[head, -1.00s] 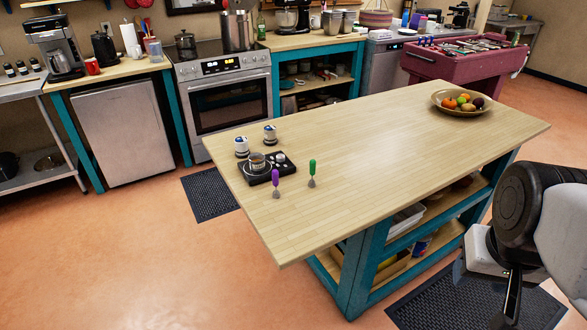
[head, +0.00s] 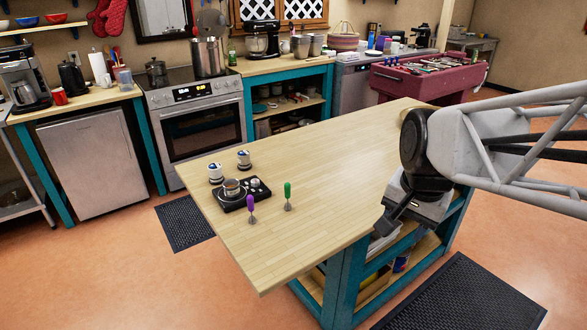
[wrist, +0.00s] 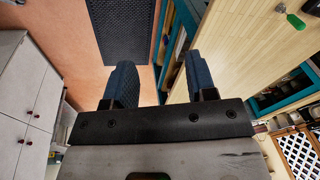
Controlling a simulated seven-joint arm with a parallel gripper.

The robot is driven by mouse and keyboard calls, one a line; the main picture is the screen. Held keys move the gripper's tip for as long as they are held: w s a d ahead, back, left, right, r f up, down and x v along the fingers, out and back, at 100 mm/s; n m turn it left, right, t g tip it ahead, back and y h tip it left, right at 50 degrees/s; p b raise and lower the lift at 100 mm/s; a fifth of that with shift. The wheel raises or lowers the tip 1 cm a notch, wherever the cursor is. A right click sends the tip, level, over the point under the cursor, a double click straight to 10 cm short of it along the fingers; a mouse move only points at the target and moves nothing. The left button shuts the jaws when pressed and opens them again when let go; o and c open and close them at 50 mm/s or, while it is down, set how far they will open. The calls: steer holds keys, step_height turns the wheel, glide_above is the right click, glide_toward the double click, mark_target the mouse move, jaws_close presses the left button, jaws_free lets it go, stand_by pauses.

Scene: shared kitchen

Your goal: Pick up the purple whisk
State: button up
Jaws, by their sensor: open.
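The purple whisk (head: 251,203) stands upright on the wooden island table, purple handle up, just in front of a black tray. A similar whisk with a green handle (head: 288,196) stands to its right; its green handle also shows in the wrist view (wrist: 296,21). My gripper (wrist: 158,80) is open and empty in the wrist view, over the floor beside the table. In the head view my arm is at the right, by the table's right end, well away from the purple whisk. The purple whisk cannot be made out in the wrist view.
The black tray (head: 229,201) holds a cup and small items. The middle of the table top (head: 325,155) is clear. My arm hides most of the bowl (head: 404,112) at the right.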

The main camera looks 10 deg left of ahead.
steer(key=w+a+m, duration=0.3)
steer(key=w+a, duration=0.4)
steer(key=w, duration=0.1)
steer(key=m+g+y, duration=0.1)
steer(key=m+g, duration=0.1)
steer(key=m, duration=0.9)
glide_toward(249, 210)
steer(key=w, duration=0.1)
steer(key=shift+w+f, duration=0.2)
steer(key=shift+f, duration=0.15)
steer(key=shift+a+f, duration=0.2)
steer(key=shift+f, duration=1.1)
steer(key=shift+s+a+f, duration=0.1)
steer(key=shift+a+f, duration=0.1)
steer(key=shift+f, duration=1.1)
steer(key=shift+s+a+f, duration=0.1)
steer(key=shift+a+f, duration=0.15)
steer(key=shift+f, duration=1)
